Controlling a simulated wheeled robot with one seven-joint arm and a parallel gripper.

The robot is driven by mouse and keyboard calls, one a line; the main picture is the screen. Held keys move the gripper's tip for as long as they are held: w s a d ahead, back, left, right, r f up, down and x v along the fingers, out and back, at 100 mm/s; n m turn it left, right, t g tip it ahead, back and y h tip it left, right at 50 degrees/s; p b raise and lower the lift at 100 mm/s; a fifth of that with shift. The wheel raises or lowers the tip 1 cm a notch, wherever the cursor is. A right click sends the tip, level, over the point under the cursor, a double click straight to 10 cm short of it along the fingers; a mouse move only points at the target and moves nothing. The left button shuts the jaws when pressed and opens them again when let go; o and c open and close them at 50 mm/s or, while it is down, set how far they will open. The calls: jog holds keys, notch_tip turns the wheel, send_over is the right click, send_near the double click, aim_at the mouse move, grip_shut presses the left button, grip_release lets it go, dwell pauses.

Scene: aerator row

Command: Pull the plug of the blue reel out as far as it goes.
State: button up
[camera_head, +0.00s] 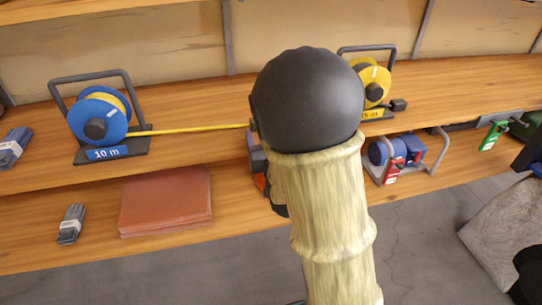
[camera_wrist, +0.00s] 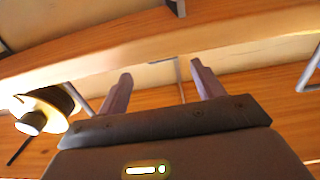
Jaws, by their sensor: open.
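The blue reel (camera_head: 98,118) stands in a dark frame on the upper shelf at the left of the head view, with a blue "10 m" label. Its yellow cable (camera_head: 190,129) runs out to the right, straight and level, to the edge of my arm. The plug at the cable's end is hidden or too small to tell there. My gripper is hidden behind my arm in the head view. In the wrist view my gripper (camera_wrist: 158,82) is open, its two fingers apart and pointing at the shelf. I see no plug held between them.
A yellow reel (camera_head: 374,82) with a dark plug (camera_head: 398,105) stands right of my arm. Below are a brick-red folded stack (camera_head: 166,201), grey bundles (camera_head: 71,224), a small blue reel (camera_head: 379,152) with red tags, and a green tag (camera_head: 492,135). The wooden shelf edge (camera_head: 60,179) runs across.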

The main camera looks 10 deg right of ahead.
jog(key=shift+s+f+b, duration=0.15)
jog(key=shift+s+b, duration=0.2)
jog(key=shift+b, duration=1.4)
jog(key=shift+s+b, duration=0.1)
jog(key=shift+b, duration=0.35)
jog(key=shift+s+b, duration=1.9)
jog(key=shift+b, duration=0.45)
